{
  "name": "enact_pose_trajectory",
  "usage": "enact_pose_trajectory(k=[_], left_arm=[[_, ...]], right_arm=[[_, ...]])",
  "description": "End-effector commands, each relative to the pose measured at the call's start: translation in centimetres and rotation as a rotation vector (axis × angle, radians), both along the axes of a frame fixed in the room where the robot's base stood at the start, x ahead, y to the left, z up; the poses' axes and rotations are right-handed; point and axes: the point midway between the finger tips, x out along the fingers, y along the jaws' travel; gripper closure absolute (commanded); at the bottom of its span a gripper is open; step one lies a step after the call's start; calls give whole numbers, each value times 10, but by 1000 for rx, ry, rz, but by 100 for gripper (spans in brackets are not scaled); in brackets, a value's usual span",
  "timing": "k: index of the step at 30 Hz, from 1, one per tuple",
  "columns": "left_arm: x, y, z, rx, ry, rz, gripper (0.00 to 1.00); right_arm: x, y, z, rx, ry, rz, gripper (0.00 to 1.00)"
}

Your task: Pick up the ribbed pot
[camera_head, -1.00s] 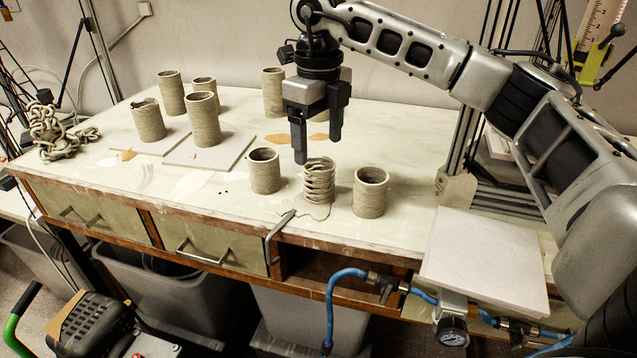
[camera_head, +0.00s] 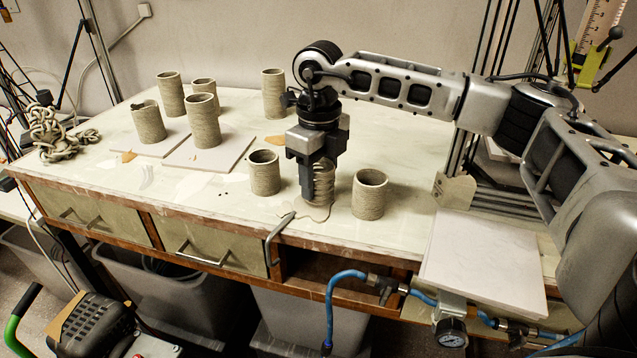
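The ribbed pot (camera_head: 323,186), a small clay cylinder with wide open ridges, stands upright near the table's front edge, a thin clay smear at its foot. My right gripper (camera_head: 318,178) points down over it. One dark finger reaches down along the pot's near left side and covers part of it. The other finger is mostly hidden behind the pot's top. The fingers look spread around the pot; whether they touch it cannot be told. The pot's rim is hidden by the gripper. My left gripper is not in view.
A smooth clay pot (camera_head: 264,172) stands close on the left and another (camera_head: 369,194) close on the right. Several taller pots stand further back, some on pale boards (camera_head: 211,152). A bent metal handle (camera_head: 281,225) lies at the front edge. White slabs (camera_head: 482,262) lie at the right.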

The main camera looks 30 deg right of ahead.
Motion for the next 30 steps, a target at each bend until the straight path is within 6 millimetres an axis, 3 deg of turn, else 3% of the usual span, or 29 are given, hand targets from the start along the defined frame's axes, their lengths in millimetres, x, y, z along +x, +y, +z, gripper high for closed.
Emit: enact_pose_trajectory(k=[1,2,16,21,30], left_arm=[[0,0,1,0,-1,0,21],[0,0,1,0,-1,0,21],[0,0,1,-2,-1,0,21],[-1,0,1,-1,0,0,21],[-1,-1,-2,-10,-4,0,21]], right_arm=[[0,0,0,0,0,0,68],[0,0,0,0,0,0,75],[1,0,10,1,-3,0,75],[1,1,35,2,-5,2,75],[-51,-1,92,0,-6,2,75]])
